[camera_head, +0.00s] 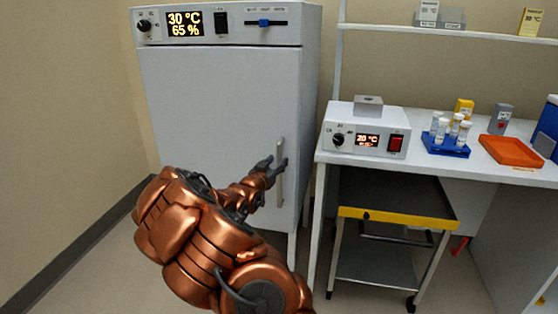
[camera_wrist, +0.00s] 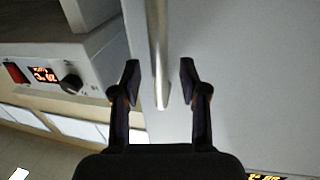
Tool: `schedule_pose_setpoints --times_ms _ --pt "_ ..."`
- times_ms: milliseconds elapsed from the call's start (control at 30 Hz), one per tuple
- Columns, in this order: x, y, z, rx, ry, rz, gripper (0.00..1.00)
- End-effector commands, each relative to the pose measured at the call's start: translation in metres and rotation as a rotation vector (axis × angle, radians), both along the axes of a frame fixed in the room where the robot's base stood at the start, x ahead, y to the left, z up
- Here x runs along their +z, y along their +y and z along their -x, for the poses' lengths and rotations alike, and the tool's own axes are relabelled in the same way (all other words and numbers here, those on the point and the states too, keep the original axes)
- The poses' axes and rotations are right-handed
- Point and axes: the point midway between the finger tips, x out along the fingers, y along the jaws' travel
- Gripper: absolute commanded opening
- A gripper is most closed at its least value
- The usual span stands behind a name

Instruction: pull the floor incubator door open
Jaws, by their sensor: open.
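The floor incubator (camera_head: 215,100) is a tall white cabinet at the left in the head view, its door shut. Its panel reads 30 °C and 65 %. A vertical metal handle (camera_head: 281,165) is on the right side of the door. My gripper (camera_head: 277,163) is at the handle's middle in the head view. In the wrist view my gripper (camera_wrist: 160,75) is open, with one dark finger on each side of the handle (camera_wrist: 158,50). Gaps show between both fingers and the bar. The door surface (camera_wrist: 240,70) lies behind it.
A white bench (camera_head: 400,160) stands to the right of the incubator, with a control box (camera_head: 366,130), a blue tube rack (camera_head: 446,145) and an orange tray (camera_head: 511,151). A yellow-edged cart (camera_head: 395,218) is under it. A wall (camera_head: 70,120) is at the left.

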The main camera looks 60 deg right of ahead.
Motion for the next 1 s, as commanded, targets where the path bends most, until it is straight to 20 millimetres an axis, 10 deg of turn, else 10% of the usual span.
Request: schedule_pose_setpoints --times_ms 700,1000 --pt "0.001 -0.024 -0.004 0.000 0.001 0.002 0.43" --pt "0.001 -0.024 -0.004 0.000 0.000 0.001 0.12"
